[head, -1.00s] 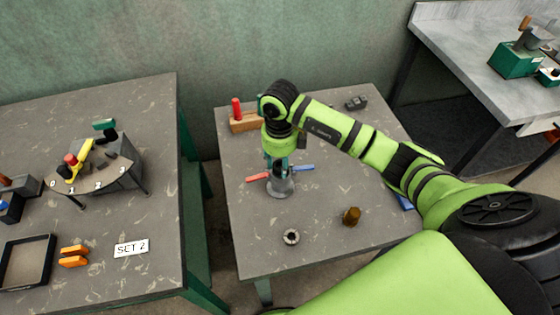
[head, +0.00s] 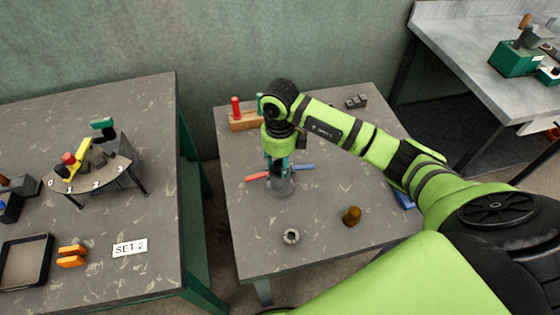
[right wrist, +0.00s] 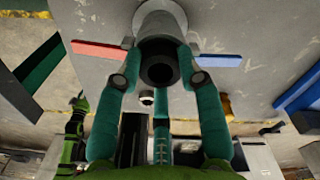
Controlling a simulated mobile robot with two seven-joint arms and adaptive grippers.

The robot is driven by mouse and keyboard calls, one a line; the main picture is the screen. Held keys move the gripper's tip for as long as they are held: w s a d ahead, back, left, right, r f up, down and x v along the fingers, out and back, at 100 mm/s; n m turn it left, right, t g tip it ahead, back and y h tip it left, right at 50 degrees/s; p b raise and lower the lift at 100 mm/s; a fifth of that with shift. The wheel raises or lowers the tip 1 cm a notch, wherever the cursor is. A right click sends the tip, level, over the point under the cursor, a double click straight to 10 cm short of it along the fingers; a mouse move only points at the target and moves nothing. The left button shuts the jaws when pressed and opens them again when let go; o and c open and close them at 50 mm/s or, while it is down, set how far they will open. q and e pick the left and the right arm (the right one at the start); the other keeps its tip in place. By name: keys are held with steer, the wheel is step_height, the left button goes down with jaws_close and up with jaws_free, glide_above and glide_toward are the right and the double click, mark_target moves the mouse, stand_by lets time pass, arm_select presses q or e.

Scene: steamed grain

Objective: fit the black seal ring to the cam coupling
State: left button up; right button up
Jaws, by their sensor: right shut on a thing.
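The grey cam coupling (head: 281,188) stands on the middle table, with a red lever (head: 257,176) on its left and a blue lever (head: 302,167) on its right. My right gripper (head: 278,167) points down over its top and hides much of it. In the right wrist view, its green fingers (right wrist: 158,79) are shut on the black seal ring (right wrist: 159,47). The coupling's grey cylinder (right wrist: 160,18) is directly behind the ring and looks in line with it. I cannot tell whether the ring is seated. My left gripper is not in view.
A grey notched ring (head: 291,236) and a brown cap-like piece (head: 351,216) lie near the front. A wooden block (head: 244,121) with a red peg stands at the back left, and a small dark block (head: 356,102) at the back right.

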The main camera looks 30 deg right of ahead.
mark_target(280, 165)
steer(key=shift+f, duration=0.25)
steer(key=shift+r, duration=0.3)
stand_by(1.0)
steer(key=shift+f+b, duration=0.35)
steer(key=shift+b, duration=0.2)
steer(key=shift+r, duration=0.45)
stand_by(1.4)
steer(key=o, duration=1)
step_height(280, 165, up, 12)
stand_by(0.5)
